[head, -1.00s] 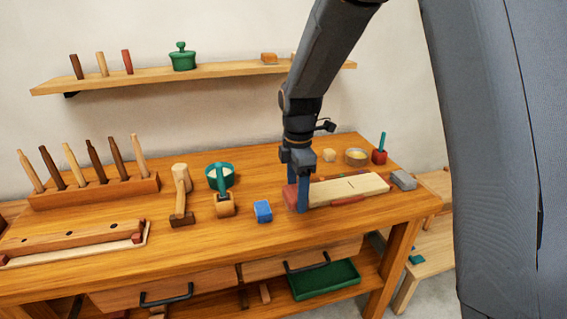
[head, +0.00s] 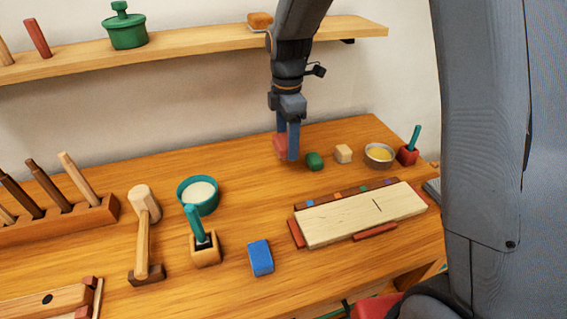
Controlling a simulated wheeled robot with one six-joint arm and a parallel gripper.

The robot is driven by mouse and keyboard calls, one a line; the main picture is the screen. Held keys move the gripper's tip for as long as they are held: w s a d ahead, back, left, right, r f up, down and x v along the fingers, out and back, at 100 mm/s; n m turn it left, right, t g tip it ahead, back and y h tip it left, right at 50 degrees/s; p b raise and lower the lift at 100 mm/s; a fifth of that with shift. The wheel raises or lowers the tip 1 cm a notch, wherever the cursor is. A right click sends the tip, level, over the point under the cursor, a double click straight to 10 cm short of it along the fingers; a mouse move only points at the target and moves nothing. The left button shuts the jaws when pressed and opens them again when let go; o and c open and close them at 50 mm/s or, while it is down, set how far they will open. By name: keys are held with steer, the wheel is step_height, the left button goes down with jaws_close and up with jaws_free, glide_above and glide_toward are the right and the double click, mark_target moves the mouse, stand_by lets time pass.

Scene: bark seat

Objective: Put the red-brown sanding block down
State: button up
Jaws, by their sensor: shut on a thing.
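My gripper (head: 286,147) is shut on the red-brown sanding block (head: 280,146), with its blue fingers pointing down. The block shows mostly at the left of the fingers, which hide part of it. I cannot tell whether the sanding block touches the bench top.
A pale board (head: 345,220) lies in front, between red-brown strips. A blue block (head: 260,258), a mallet (head: 143,230), a teal bowl (head: 213,202) and a brush in a wooden holder (head: 206,250) stand left. A cream block (head: 343,153) and a metal bowl (head: 379,162) stand right.

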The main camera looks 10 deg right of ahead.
mark_target(286, 176)
step_height(286, 176, down, 10)
steer(key=p, duration=0.2)
steer(key=shift+w+p, duration=0.1)
steer(key=shift+p, duration=0.3)
steer(key=o, duration=1.3)
steer(key=shift+f, duration=0.1)
steer(key=shift+o, duration=0.2)
step_height(286, 176, up, 12)
steer(key=b, duration=0.3)
steer(key=shift+b, duration=0.3)
steer(key=shift+s+d, duration=0.2)
steer(key=s+d+f+m, duration=0.1)
steer(key=s+d+m, duration=0.4)
steer(key=s+m, duration=0.3)
steer(key=s+d+f+m+t, duration=0.1)
steer(key=s+d+m, duration=0.4)
steer(key=s+m, duration=0.4)
steer(key=m, duration=0.3)
steer(key=shift+s+d+f, duration=0.2)
steer(key=shift+s, duration=0.1)
